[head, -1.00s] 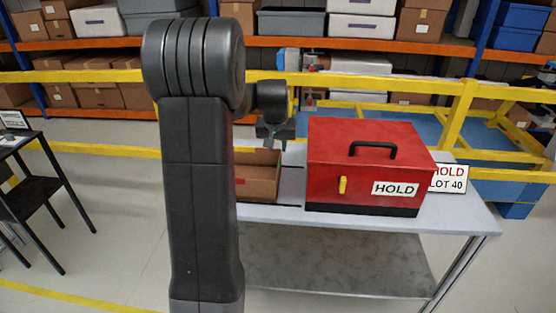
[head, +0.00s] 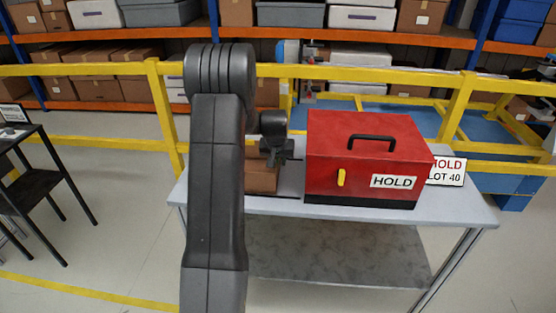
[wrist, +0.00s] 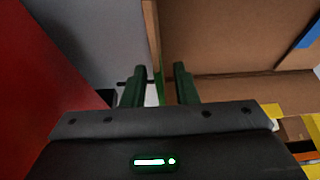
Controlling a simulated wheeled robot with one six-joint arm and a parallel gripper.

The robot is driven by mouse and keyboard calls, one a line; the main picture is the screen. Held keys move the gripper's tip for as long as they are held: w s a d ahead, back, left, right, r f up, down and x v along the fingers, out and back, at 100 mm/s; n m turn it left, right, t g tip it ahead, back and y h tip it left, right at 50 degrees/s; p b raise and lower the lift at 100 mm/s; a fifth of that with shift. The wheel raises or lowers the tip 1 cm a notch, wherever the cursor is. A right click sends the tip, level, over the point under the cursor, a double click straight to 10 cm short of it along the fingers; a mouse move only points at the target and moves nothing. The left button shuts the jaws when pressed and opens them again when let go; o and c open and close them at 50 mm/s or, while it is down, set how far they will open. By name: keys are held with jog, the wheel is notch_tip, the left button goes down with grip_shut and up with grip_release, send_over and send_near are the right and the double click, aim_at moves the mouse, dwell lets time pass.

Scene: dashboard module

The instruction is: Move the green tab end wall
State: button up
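The brown cardboard box (head: 262,182) stands on the grey table, left of the red case and partly hidden behind my arm. In the wrist view a thin wall edge (wrist: 151,30) runs down the picture, with a green strip (wrist: 158,85), apparently the green tab, at its near end. My gripper (wrist: 159,85) is open, its two dark fingers on either side of the green strip, with gaps on both sides. In the head view my gripper (head: 274,158) is low by the box's right side. Contact with the tab cannot be made out.
The red case (head: 365,160) marked HOLD stands close to the right of my gripper. A HOLD LOT 40 sign (head: 447,171) is beyond it. The table (head: 300,206) has a bare strip along its front. A yellow rail (head: 110,69) runs behind.

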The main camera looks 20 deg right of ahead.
grip_shut()
dwell(1.4)
